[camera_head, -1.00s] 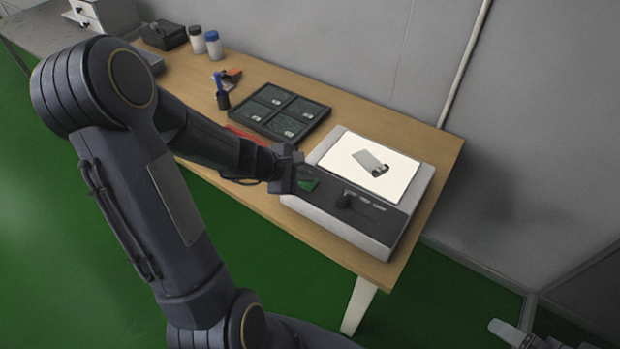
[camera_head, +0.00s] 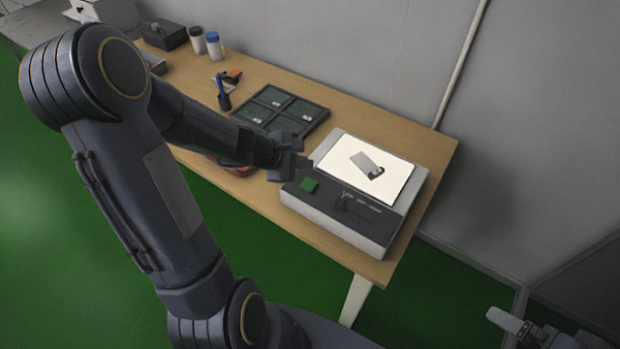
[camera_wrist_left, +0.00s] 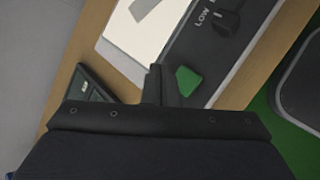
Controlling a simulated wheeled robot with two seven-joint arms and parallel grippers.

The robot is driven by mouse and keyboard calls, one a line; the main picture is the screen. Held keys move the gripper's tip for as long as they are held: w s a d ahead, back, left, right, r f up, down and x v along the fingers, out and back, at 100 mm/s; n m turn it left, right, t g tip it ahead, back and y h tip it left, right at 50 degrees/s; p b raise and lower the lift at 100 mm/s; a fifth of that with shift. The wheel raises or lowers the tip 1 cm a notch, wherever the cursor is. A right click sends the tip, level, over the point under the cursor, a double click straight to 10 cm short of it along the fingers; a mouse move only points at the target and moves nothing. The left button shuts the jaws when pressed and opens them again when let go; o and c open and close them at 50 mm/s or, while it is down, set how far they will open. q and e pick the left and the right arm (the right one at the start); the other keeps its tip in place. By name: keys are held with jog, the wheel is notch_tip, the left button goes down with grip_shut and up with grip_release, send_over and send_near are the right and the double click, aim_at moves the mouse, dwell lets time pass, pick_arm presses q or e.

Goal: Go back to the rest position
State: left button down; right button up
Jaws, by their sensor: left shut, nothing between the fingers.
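My left gripper (camera_head: 298,163) is shut and empty, above the left edge of the device with the bright white panel (camera_head: 402,184). Its closed fingers also show in the left wrist view (camera_wrist_left: 161,86), beside a green button (camera_wrist_left: 187,81) on the device's dark strip. The green button is clear of the gripper in the head view (camera_head: 309,184). Part of my right gripper (camera_head: 512,322) shows at the bottom right, off the table; its jaws cannot be made out.
A grey flat piece with a dark end (camera_head: 368,163) lies on the white panel. A wall runs along the table's far side.

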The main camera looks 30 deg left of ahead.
pick_arm(q)
jog(key=s+d+r+m+g+h, duration=0.1)
jog(key=s+d+r+m+h, duration=0.1)
jog(key=s+d+r+m, duration=0.85)
jog(key=s+a+r+m+g+y, duration=0.1)
jog(key=s+a+m+y, duration=0.1)
jog(key=s+m, duration=0.7)
jog(key=shift+s+a+y, duration=0.25)
jog(key=shift+s+y, duration=0.05)
jog(key=shift+s, duration=0.55)
